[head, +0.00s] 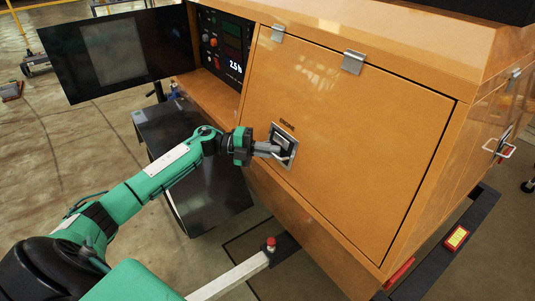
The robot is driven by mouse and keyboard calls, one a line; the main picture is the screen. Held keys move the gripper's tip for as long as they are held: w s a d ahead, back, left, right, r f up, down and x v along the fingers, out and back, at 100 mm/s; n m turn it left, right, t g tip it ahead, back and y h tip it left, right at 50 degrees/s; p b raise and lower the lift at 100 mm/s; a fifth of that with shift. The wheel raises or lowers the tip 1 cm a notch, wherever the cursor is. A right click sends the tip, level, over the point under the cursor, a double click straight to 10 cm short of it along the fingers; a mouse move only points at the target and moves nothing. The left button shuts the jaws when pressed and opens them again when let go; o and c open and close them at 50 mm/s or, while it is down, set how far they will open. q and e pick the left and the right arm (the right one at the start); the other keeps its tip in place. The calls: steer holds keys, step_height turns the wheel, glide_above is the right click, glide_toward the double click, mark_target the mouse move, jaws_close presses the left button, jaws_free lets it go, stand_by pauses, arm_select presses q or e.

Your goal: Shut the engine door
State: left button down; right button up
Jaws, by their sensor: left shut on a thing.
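The orange engine door (345,130) fills the middle of the head view and lies about flush in the side of the orange light tower housing, with a thin dark gap along its right edge. Two metal hinges sit along its top edge. A recessed silver latch with a handle (285,143) is near its left edge. My left gripper (275,151) is shut on this handle, and its fingers partly hide the latch. My right gripper is not in view.
A control panel (224,45) is left of the door, beside an open dark panel door (115,50). A dark box-like part (190,165) lies below it. A pale bar with a red knob (270,243) runs under the housing. Open floor lies at the left.

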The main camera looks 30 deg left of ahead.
arm_select(q)
steer(key=shift+w, duration=0.1)
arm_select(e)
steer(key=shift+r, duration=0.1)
arm_select(q)
steer(key=c, duration=1.5)
jaws_free()
steer(key=shift+w+f, duration=0.1)
steer(key=shift+c, duration=0.2)
steer(key=shift+d, duration=0.1)
